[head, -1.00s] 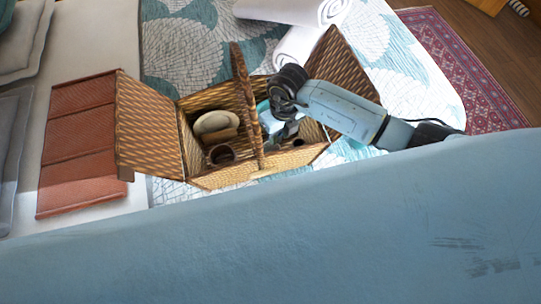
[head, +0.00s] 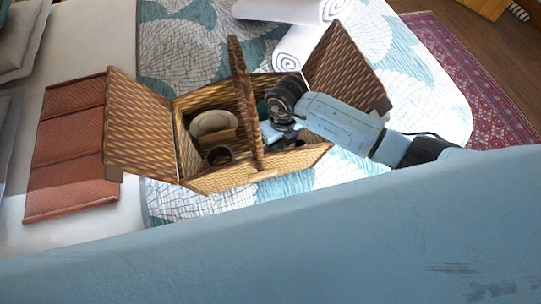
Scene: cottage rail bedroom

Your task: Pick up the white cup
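An open wicker basket (head: 222,181) with a raised handle stands on the bed. In its left part are a cream-white round dish-like thing (head: 214,122) and a dark brown cup-like thing (head: 219,155). I cannot make out a clearly white cup; one may be hidden by the handle, the basket wall or my arm. My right gripper (head: 279,134) reaches down into the basket's right part, just right of the handle. Its fingers are small and partly hidden, so I cannot tell whether they hold anything. My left gripper is not in view.
The basket's lids stand open at left (head: 140,125) and right (head: 345,68), the right one close to my arm. A red-brown slatted tray-like piece (head: 70,150) lies left. Rolled white towels (head: 297,45) lie behind. A patterned rug (head: 470,75) covers the floor at right.

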